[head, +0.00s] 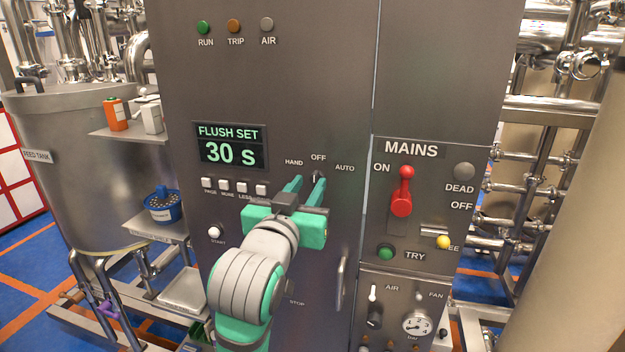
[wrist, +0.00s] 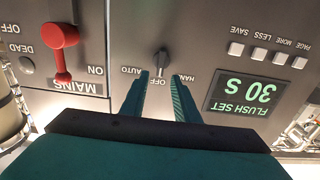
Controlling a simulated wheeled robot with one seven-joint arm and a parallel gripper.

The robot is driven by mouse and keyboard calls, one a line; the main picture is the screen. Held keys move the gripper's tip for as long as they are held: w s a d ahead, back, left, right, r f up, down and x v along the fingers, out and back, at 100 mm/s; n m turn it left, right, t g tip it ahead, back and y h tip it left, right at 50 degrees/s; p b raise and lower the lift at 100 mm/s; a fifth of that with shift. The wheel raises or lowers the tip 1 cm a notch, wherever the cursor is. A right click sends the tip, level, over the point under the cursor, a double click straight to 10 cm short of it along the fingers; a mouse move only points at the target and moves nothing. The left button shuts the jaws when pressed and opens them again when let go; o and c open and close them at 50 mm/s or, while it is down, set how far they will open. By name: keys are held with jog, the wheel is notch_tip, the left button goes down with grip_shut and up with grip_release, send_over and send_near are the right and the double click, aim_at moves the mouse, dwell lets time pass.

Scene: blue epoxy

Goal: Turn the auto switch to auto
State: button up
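The auto switch is a small dark knob on the grey panel, with HAND, OFF and AUTO printed around it. In the wrist view, upside down, the knob (wrist: 161,62) lines up with the OFF mark. In the head view the switch (head: 316,175) is mostly hidden behind my right-hand finger. My gripper (head: 308,182) is in front of the panel, just below the OFF label. Its green fingers are open and parallel, with nothing between them. In the wrist view, the fingertips of my gripper (wrist: 160,77) stop short of the knob, one to each side of it.
A display (head: 230,147) reading FLUSH SET 30 S and several white buttons sit left of the switch. The MAINS panel has a red lever (head: 403,190) to the right. A metal handle (head: 341,283) sticks out below. The panel around the switch is clear.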

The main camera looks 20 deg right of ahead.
aim_at(314, 177)
jog(key=shift+x, duration=1.9)
jog(key=shift+c, duration=0.3)
grip_shut()
